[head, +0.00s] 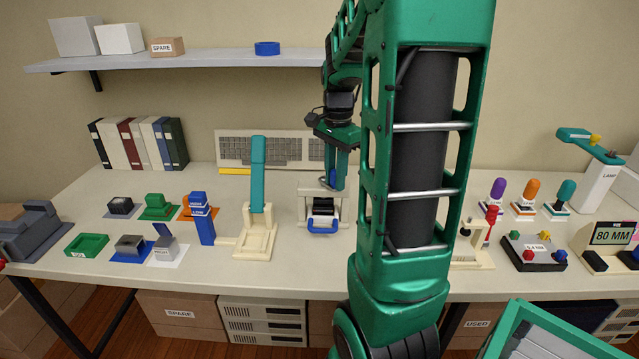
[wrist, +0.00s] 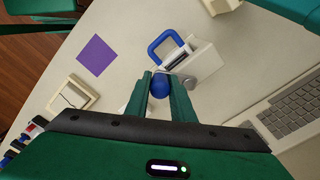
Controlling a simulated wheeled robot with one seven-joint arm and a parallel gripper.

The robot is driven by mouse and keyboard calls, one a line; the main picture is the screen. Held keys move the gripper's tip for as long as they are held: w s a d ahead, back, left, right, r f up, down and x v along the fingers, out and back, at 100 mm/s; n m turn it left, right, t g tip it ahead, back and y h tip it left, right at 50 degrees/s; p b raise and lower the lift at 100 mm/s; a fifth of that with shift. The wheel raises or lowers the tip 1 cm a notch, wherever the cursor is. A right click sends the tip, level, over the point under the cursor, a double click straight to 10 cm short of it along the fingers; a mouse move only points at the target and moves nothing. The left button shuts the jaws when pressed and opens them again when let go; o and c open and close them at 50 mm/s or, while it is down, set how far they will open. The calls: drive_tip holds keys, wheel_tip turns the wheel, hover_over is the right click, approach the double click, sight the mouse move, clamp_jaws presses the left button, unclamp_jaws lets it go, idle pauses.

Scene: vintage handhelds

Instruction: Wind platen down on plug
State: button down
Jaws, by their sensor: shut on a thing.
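A small cream press frame (head: 304,207) stands on the bench below my gripper, with a dark block (head: 323,206) inside it and a blue loop handle (head: 322,226) at its front. In the wrist view, the pale press body (wrist: 203,64) and its blue loop (wrist: 160,43) lie just beyond my fingers. My gripper (head: 334,182) points down over the press and is shut on a blue round knob (wrist: 161,88). A grey round part (wrist: 189,84) sits beside the right finger. My gripper hides part of the press, and I cannot make out the plug or the platen's height.
A keyboard (head: 270,149) lies behind. My arm covers the bench right of the press. Small coloured blocks and trays sit farther left; a purple square (wrist: 95,55) lies flat on the bench.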

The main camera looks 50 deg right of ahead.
drive_tip(key=shift+f, duration=0.1)
drive_tip(key=shift+w+d, duration=0.15)
drive_tip(key=shift+d, duration=1.25)
drive_tip(key=shift+w+d, duration=0.95)
drive_tip(key=shift+d, duration=0.1)
drive_tip(key=shift+w, duration=0.15)
